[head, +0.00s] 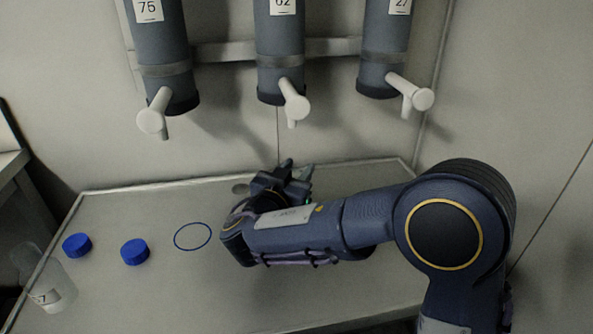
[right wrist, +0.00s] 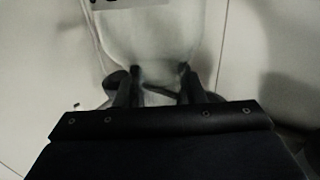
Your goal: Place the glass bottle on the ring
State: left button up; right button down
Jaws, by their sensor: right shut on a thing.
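My right gripper (head: 297,168) is over the back part of the tray-like table. In the right wrist view its two fingers (right wrist: 160,72) are shut on a pale, see-through glass bottle (right wrist: 150,40) with a label at the top edge of the picture. In the head view the arm and gripper hide most or all of this bottle. The blue ring (head: 192,236) is a thin outline on the table, left of my right gripper, with nothing on it. My left gripper is not in view.
Two blue caps (head: 135,252) (head: 77,245) lie left of the ring. Another clear, labelled bottle (head: 52,292) stands at the left edge of the table (head: 200,300). Three numbered grey cylinders with white taps (head: 293,100) hang on the wall above. The table's front middle is clear.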

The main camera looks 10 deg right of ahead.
jog(key=shift+f+b, duration=0.2)
jog(key=shift+b, duration=0.25)
jog(key=c, duration=0.9)
grip_release()
jog(key=shift+r+p, duration=0.4)
jog(key=shift+p, duration=0.25)
jog(key=b+v, duration=0.1)
jog(key=v, duration=1.1)
jog(key=shift+f, duration=0.2)
